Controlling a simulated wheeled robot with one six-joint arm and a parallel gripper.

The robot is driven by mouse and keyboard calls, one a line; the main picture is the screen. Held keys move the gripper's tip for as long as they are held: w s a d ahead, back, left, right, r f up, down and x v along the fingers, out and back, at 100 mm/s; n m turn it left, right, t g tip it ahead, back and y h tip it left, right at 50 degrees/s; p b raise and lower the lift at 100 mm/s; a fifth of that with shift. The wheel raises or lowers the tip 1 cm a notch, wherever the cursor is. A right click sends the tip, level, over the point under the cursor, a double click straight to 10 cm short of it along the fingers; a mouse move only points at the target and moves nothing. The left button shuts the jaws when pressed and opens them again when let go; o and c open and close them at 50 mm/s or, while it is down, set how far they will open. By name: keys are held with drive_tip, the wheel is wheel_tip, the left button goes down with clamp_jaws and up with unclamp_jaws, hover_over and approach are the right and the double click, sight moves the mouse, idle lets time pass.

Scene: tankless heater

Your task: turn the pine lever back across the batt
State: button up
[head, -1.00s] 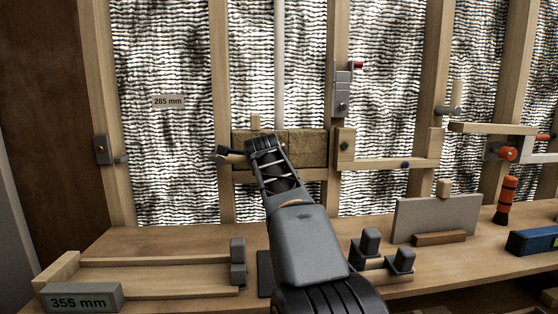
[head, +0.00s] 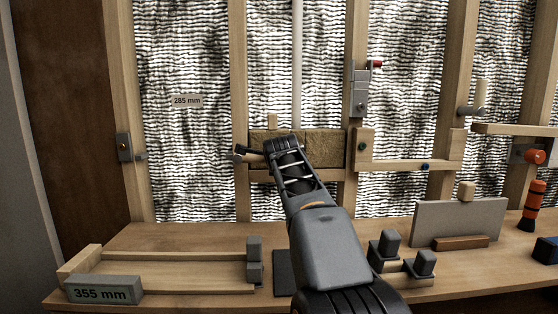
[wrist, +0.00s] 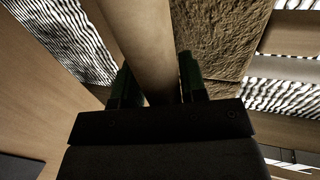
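The pine lever (wrist: 140,45) is a pale wooden bar in the wrist view. It runs from the top of the picture down between my two dark fingers. The brown, rough batt (wrist: 222,40) lies behind it to the right. In the head view the batt (head: 322,147) sits between two studs, and a pale wooden end (head: 272,121) sticks up just above it. My gripper (wrist: 162,82) has one finger on each side of the lever, close to it. Whether both fingers press on it I cannot tell. In the head view my gripper (head: 268,148) covers the batt's left part and hides most of the lever.
A dark-tipped peg (head: 242,152) juts out at the batt's left edge. A wooden bar with a blue knob (head: 424,166) is to the right. The bench below holds a 355 mm block (head: 103,290), a wooden frame (head: 175,257), grey blocks (head: 390,243) and a grey panel (head: 460,220).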

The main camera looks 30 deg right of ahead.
drive_tip(key=p+v, duration=0.1)
drive_tip(key=v, duration=1.2)
drive_tip(key=shift+s+a, duration=0.2)
drive_tip(key=shift+s, duration=0.1)
drive_tip(key=shift+r, duration=0.15)
